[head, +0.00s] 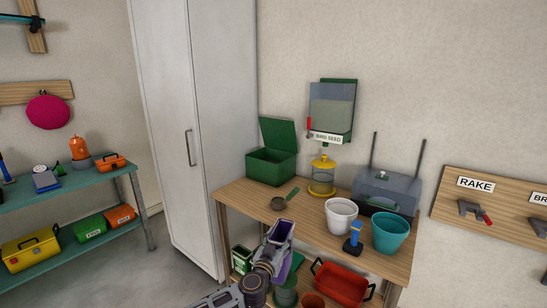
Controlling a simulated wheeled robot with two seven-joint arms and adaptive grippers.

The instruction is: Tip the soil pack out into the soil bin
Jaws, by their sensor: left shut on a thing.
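My left gripper (265,266) is at the lower middle, in front of the wooden table. It is shut on a purple, open-topped pack (281,231), which looks like the soil pack. The pack stands tilted a little, its dark open mouth up; I cannot tell what is inside. A green box (270,168) with its lid raised stands at the table's back left, and it may be the soil bin; no label on it is readable. The gripper and pack are in front of this box and apart from it. My right gripper is not in view.
The wooden table (240,194) also bears a small scoop (279,203), a yellow feeder (322,178), a white pot (340,215), a blue-handled tool (353,240), a teal pot (390,233) and a grey toolbox (385,190). A red crate (340,285) is below. A tall cabinet (185,110) stands left.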

